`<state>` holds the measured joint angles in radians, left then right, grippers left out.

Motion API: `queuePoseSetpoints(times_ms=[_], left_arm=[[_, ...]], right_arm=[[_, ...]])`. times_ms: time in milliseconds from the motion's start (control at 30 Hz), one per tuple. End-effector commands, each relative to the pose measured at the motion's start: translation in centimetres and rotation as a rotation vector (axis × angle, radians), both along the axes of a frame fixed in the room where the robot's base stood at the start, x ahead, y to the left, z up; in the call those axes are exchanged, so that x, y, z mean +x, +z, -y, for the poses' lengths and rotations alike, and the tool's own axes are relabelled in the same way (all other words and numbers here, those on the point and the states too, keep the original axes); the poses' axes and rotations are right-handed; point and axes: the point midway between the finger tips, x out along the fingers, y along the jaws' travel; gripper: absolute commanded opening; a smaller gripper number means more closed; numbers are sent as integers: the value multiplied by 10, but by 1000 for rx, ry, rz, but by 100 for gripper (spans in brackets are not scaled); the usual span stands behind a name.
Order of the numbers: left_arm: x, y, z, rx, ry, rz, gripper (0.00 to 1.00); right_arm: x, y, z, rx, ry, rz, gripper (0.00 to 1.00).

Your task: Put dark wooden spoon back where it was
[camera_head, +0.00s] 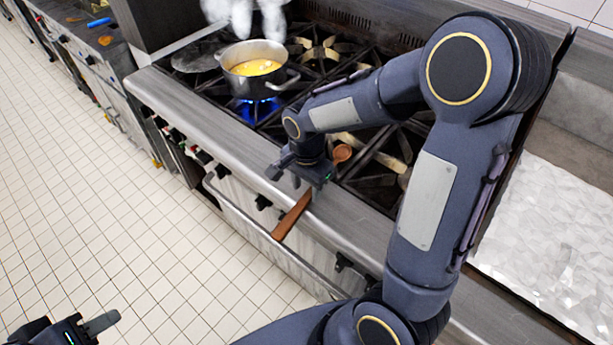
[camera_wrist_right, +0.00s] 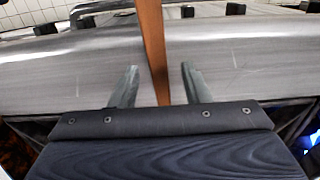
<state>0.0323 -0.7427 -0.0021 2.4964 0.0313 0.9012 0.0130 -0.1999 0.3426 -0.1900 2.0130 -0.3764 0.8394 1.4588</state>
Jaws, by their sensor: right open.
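The dark wooden spoon (camera_head: 292,214) lies across the stove's front ledge. Its handle sticks out over the front edge and its bowl (camera_head: 342,153) shows on the burner side, beyond my gripper. My right gripper (camera_head: 300,180) is over the spoon at the ledge and hides its middle. In the right wrist view the spoon's handle (camera_wrist_right: 152,50) runs between the two open fingers (camera_wrist_right: 157,86), with a gap on each side. My left gripper (camera_head: 98,325) is at the bottom left, over the floor, far from the spoon; only part of it shows.
A steel pot (camera_head: 285,51) of yellow soup stands on a burner with a blue flame (camera_head: 258,108), left of my right arm. Steam rises above it. Black grates (camera_head: 375,185) cover the stove top. An oven handle rail (camera_head: 262,240) runs along the front. Tiled floor is clear at left.

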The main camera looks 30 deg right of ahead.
Motion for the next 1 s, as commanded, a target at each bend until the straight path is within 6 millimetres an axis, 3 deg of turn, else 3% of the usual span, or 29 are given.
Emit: queuePoseSetpoints(times_ms=[167,500,767,867,1000], left_arm=[[0,2,0,0,0,0,36],[0,2,0,0,0,0,36],[0,2,0,0,0,0,36],[0,2,0,0,0,0,36],[0,2,0,0,0,0,36]], right_arm=[[2,25,0,0,-2,6,42],[1,97,1,1,1,5,42],[-2,123,2,9,14,7,42],[-19,129,6,57,96,44,42],[-66,136,9,152,346,184,42]])
